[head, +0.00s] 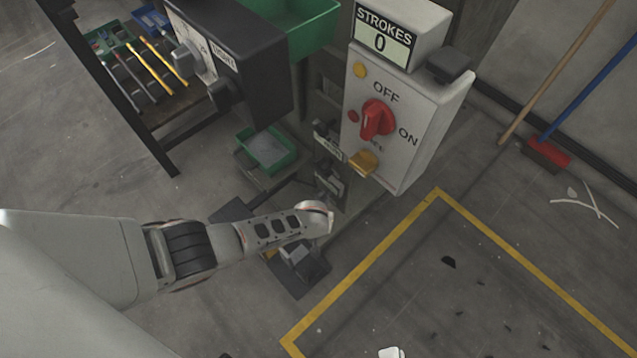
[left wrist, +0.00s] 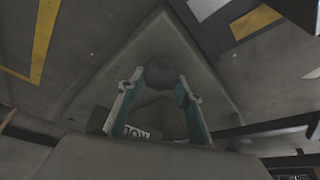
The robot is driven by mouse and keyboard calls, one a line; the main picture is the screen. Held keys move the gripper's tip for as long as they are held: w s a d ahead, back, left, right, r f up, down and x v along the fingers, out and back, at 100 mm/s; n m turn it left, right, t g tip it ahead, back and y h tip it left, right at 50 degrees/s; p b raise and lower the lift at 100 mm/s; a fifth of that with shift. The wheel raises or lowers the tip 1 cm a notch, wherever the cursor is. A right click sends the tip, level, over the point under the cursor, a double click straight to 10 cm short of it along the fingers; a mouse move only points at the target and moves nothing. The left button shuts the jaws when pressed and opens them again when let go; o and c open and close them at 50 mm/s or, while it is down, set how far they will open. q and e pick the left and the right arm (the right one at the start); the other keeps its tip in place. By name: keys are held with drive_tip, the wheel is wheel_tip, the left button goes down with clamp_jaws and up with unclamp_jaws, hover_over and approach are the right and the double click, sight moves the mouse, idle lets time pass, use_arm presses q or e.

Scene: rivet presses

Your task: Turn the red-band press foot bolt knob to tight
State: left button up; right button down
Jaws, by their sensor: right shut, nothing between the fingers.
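In the left wrist view a dark round knob (left wrist: 160,73) sits on a grey sloped foot. My left gripper (left wrist: 161,80) has its two teal-padded fingers apart, their tips on either side of the knob. I cannot tell whether they touch it. In the head view my left arm reaches in from the left to the base of the press (head: 330,100); its wrist hides the gripper and the knob. No red band shows on the press. My right gripper (head: 391,352) is only a small pale piece at the bottom edge, shut and empty.
The control box (head: 400,130) has a red switch (head: 377,120) and a counter (head: 383,40) reading 0. A green tray (head: 268,150) and a dark tool rack (head: 120,100) stand left. A foot pedal (head: 300,260) lies below my wrist. Floor inside the yellow lines is mostly free.

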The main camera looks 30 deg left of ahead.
use_arm(q)
drive_tip(key=shift+m, duration=0.4)
use_arm(e)
drive_tip(key=shift+d, duration=0.1)
use_arm(q)
drive_tip(key=shift+a+m+h+p, duration=0.1)
drive_tip(key=shift+m+h+p, duration=0.2)
drive_tip(key=shift+m+h, duration=0.5)
drive_tip(key=m, duration=0.3)
drive_tip(key=shift+s+a+f+h, duration=0.1)
drive_tip(key=shift+h, duration=0.2)
drive_tip(key=shift+m+h, duration=0.3)
drive_tip(key=shift+m, duration=0.7)
drive_tip(key=m+h, duration=0.1)
drive_tip(key=m, duration=0.1)
drive_tip(key=shift+a+m+g+b, duration=0.1)
drive_tip(key=shift+m+g+b, duration=0.2)
drive_tip(key=shift+m, duration=0.1)
drive_tip(key=shift+m+h, duration=0.3)
drive_tip(key=shift+m, duration=0.6)
drive_tip(key=shift+g, duration=0.3)
